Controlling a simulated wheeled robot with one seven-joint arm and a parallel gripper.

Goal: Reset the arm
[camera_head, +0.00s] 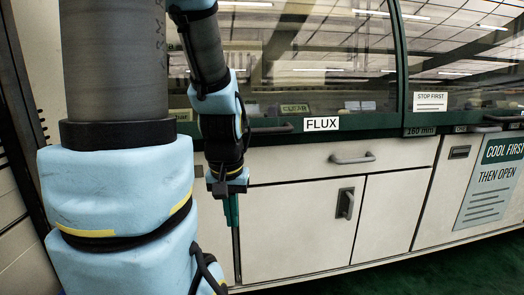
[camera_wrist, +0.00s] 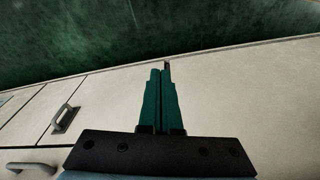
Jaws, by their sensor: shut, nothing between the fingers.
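My arm hangs down at the left of the head view, in front of the cabinet. My gripper (camera_head: 235,222) points down beside the pale cabinet doors. In the wrist view the two green fingers of my gripper (camera_wrist: 162,85) lie together, shut, with nothing held. The fingers show against the pale cabinet front (camera_wrist: 230,85), with the green floor (camera_wrist: 150,25) beyond. I cannot tell whether the fingertips touch the cabinet.
The machine has a glass hood (camera_head: 300,60), a FLUX label (camera_head: 321,123) and a drawer handle (camera_head: 352,159). A door latch (camera_head: 345,203) sticks out right of my gripper. A COOL FIRST sign (camera_head: 492,180) is at the right. Green floor (camera_head: 460,275) is clear at lower right.

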